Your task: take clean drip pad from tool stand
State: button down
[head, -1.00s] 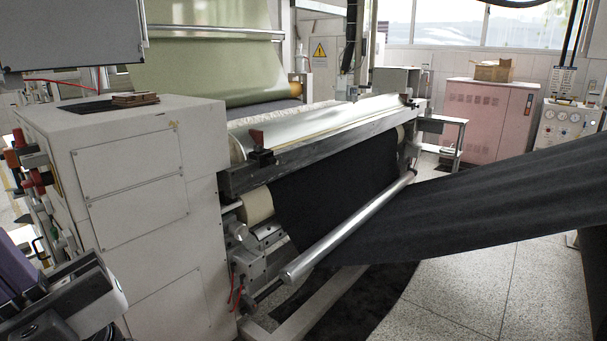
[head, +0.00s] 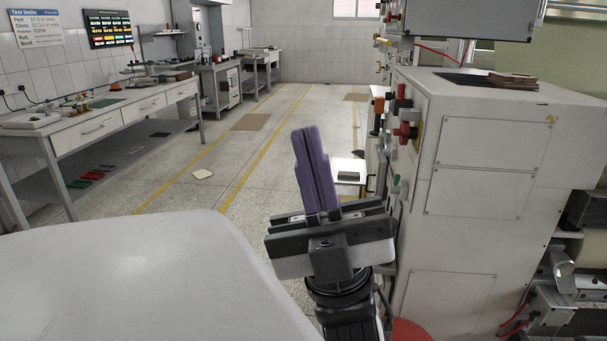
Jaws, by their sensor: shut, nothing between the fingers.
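My gripper (head: 306,138) is in the middle of the head view, pointing up and away, with its two purple fingers together and nothing held. Just behind and right of the fingers, a small white-topped stand (head: 344,164) stands against the white machine cabinet; it may be the tool stand. A flat dark grey piece (head: 348,176) lies on it; I cannot tell whether it is the clean drip pad. My fingers and wrist hide part of this stand.
The white machine cabinet (head: 480,150), with red and black knobs on its side, stands close on the right. A long workbench (head: 120,113) lines the left wall. The speckled floor between has yellow lines and a small pale sheet (head: 203,174) lying on it.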

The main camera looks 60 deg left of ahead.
aim_at(340, 173)
jog(key=u, duration=1.55)
jog(key=i+j, duration=0.2)
jog(key=j, duration=0.15)
jog(key=i+j, duration=0.2)
jog(key=j, duration=0.2)
jog(key=i+j, duration=0.15)
jog(key=j, duration=0.2)
jog(key=i+j, duration=0.2)
jog(key=j, duration=0.15)
jog(key=i+j, duration=1)
jog(key=i, duration=0.65)
jog(key=i+j, duration=0.15)
jog(key=i, duration=0.7)
jog(key=i+j, duration=0.15)
jog(key=i, duration=0.65)
jog(key=i+l, duration=0.3)
jog(key=i, duration=0.25)
jog(key=i+l, duration=0.25)
jog(key=i, duration=0.25)
